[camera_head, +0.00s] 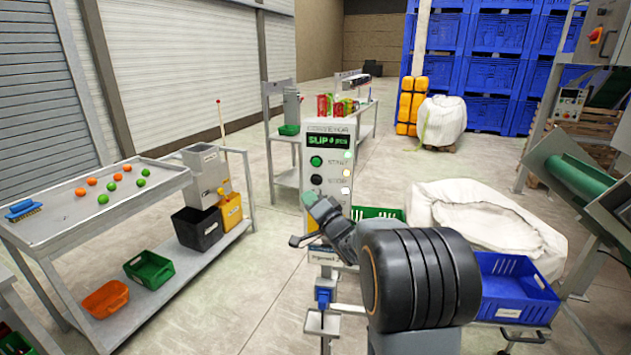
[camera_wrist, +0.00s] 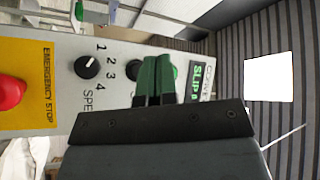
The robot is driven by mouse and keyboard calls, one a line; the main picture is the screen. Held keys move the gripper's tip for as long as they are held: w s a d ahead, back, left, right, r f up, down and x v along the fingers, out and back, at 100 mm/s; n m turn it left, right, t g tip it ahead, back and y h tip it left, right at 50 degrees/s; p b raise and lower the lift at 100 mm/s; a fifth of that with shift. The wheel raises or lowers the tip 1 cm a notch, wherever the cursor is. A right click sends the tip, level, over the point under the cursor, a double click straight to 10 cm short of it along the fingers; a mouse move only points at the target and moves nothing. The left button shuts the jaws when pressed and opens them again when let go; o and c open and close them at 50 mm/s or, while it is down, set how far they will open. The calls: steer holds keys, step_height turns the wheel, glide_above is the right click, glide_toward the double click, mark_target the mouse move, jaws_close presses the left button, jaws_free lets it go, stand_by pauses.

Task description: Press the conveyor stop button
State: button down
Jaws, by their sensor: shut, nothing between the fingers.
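The conveyor control panel (camera_head: 340,194) stands upright in the middle of the head view. It has a lit green display, a green START button (camera_head: 316,161) and a black stop button (camera_head: 316,179) below it. In the wrist view the panel appears turned sideways. There the stop button (camera_wrist: 132,68) is partly hidden behind my gripper's (camera_wrist: 157,60) green fingers, and the green button (camera_wrist: 175,72) shows just past them. My gripper is shut and empty in front of the panel face. I cannot tell whether the fingertips touch it.
The speed knob (camera_wrist: 86,67) and the red emergency stop (camera_wrist: 10,92) on its yellow plate lie along the same panel. A metal table (camera_head: 110,205) with small balls stands left. A blue crate (camera_head: 510,290) and white sack (camera_head: 485,220) are at right. Open floor lies between table and panel.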

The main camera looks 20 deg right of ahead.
mark_target(314, 190)
steer(key=shift+w+d+p, duration=0.1)
steer(key=shift+w+d, duration=0.4)
steer(key=shift+w, duration=0.25)
steer(key=shift+w+d+p, duration=0.15)
steer(key=shift+w+d, duration=0.4)
steer(key=shift+w, duration=0.25)
steer(key=shift+w+d+p, duration=0.1)
steer(key=shift+w+d, duration=0.4)
steer(key=shift+w, duration=0.25)
stand_by(0.5)
steer(key=shift+w+d, duration=0.25)
steer(key=shift+w, duration=0.1)
steer(key=shift+w+d, duration=0.25)
steer(key=shift+w, duration=0.1)
stand_by(0.8)
stand_by(0.4)
steer(key=shift+s+a, duration=0.5)
steer(key=shift+s, duration=0.25)
steer(key=shift+b, duration=0.3)
steer(key=shift+s+a+b, duration=0.35)
steer(key=shift+s+a, duration=0.4)
steer(key=shift+s, duration=0.3)
steer(key=shift+s+a+b, duration=0.35)
steer(key=shift+s+a, duration=0.35)
steer(key=shift+s, duration=0.3)
